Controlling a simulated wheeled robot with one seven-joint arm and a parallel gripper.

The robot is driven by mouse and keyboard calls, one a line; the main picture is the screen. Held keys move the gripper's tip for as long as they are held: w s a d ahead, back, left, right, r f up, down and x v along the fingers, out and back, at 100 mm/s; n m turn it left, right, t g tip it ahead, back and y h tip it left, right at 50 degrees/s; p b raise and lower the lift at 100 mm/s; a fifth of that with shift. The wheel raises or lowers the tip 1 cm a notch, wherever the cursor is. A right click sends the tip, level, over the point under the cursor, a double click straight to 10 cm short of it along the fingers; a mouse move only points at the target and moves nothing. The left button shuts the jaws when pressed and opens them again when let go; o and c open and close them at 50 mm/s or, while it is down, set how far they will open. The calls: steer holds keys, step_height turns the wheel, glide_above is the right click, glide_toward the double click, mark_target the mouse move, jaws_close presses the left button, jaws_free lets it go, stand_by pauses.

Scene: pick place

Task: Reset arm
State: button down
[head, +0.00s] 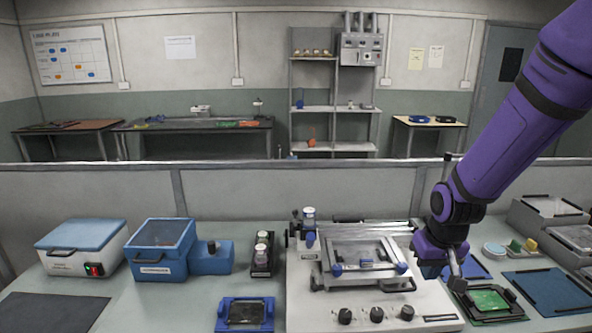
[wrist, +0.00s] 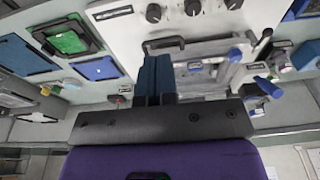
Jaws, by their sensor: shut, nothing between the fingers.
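My gripper (head: 455,278) is at the end of my purple arm, at the right of the bench in the head view. It is above the bench, between the white machine and the green circuit board (head: 488,300) in its dark holder. In the wrist view the two blue fingers of my gripper (wrist: 155,62) are side by side and closed, with nothing between them. The fingertips appear over the edge of the white machine (wrist: 120,18), by its dark handle. The gripper partly hides the right end of the machine in the head view.
The white machine (head: 330,312) has knobs and a clear-lidded frame. Blue boxes (head: 163,245), a bottle rack (head: 262,262) and a blue fixture (head: 244,314) are left of it. Blue mats (head: 548,291) and grey trays (head: 553,208) are at the right. A low partition runs behind the bench.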

steer(key=s+r+t, duration=0.3)
steer(key=s+r, duration=1.6)
steer(key=r, duration=0.3)
steer(key=shift+d+r, duration=0.25)
steer(key=shift+d, duration=0.1)
